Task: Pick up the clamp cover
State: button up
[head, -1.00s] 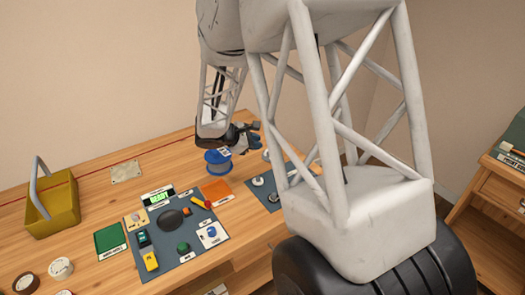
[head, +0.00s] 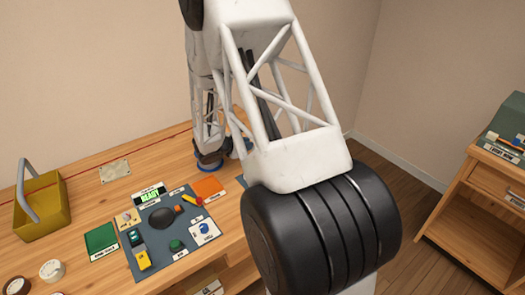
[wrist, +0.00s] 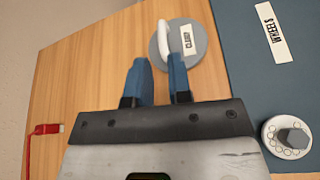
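In the wrist view, a curved white piece (wrist: 163,38), which may be the clamp cover, stands at the left edge of a grey round base (wrist: 199,47). The base carries a white label that I cannot read for sure. My gripper (wrist: 158,70) is open, its two blue fingers apart with nothing between them. The white piece lies just ahead of the fingertips, roughly in line with the gap. The right fingertip overlaps the near edge of the base in the picture. In the head view my arm hides most of this area.
A blue-grey mat (wrist: 240,75) labelled "WHEELS" lies to the right in the wrist view, with a white wheel (wrist: 288,137). A red cable end (wrist: 47,129) lies at left. The head view shows a parts mat (head: 165,262) and a yellow basket (head: 45,220).

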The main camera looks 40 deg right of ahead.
jog(key=shift+x, duration=1.3)
jog(key=shift+x, duration=2.6)
grip_shut()
